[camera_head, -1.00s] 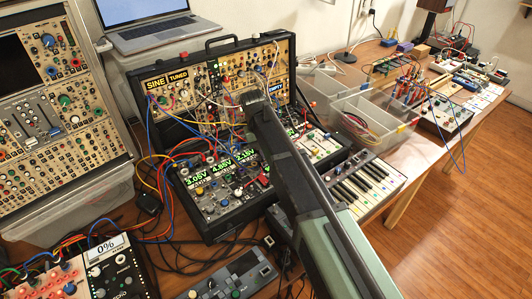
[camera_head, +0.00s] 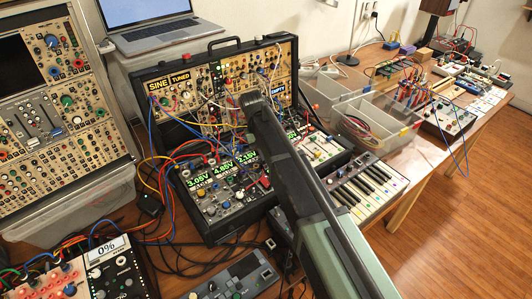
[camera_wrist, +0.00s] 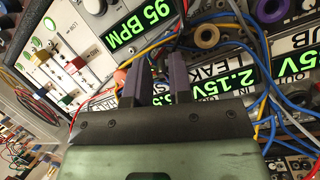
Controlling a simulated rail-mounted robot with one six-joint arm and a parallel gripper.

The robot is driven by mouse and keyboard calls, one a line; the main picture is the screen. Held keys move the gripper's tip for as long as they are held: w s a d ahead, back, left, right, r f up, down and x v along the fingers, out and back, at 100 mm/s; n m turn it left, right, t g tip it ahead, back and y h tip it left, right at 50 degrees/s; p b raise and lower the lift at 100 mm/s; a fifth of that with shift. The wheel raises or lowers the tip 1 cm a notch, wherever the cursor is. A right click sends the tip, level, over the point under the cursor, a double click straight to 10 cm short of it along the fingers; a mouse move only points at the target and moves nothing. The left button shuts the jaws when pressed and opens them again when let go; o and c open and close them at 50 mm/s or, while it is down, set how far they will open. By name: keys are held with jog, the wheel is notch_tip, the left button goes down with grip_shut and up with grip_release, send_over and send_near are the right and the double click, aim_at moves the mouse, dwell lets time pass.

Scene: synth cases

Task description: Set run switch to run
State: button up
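My gripper (camera_wrist: 160,75) shows in the wrist view with two dark fingers apart and a gap between them, nothing visibly held. They hang over cables and panels of the synth case. A white panel (camera_wrist: 48,62) with sliders and small switches lies left of the fingers, beside a green "95 BPM" display (camera_wrist: 140,22). I cannot tell which switch is the run switch, as the labels are too small or turned. In the head view my arm's end (camera_head: 256,102) is over the open black synth case (camera_head: 205,222) and hides part of its modules and the fingertips.
Many patch cables (camera_head: 185,155) loop across the case, and blue and yellow ones (camera_wrist: 262,75) run close to the fingers. A small keyboard (camera_head: 362,188) and clear bins (camera_head: 365,115) stand right of the case. A laptop (camera_head: 150,20) is behind it.

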jog(key=p+v, duration=1)
jog(key=shift+r, duration=0.4)
jog(key=shift+w+a, duration=0.15)
jog(key=s+d+m+t+y, duration=0.2)
jog(key=s+d+m, duration=0.1)
jog(key=s+d, duration=1.9)
jog(key=shift+s+d+f+t+y, duration=0.3)
jog(key=shift+s+d+f+y, duration=0.1)
jog(key=shift+s+f, duration=0.05)
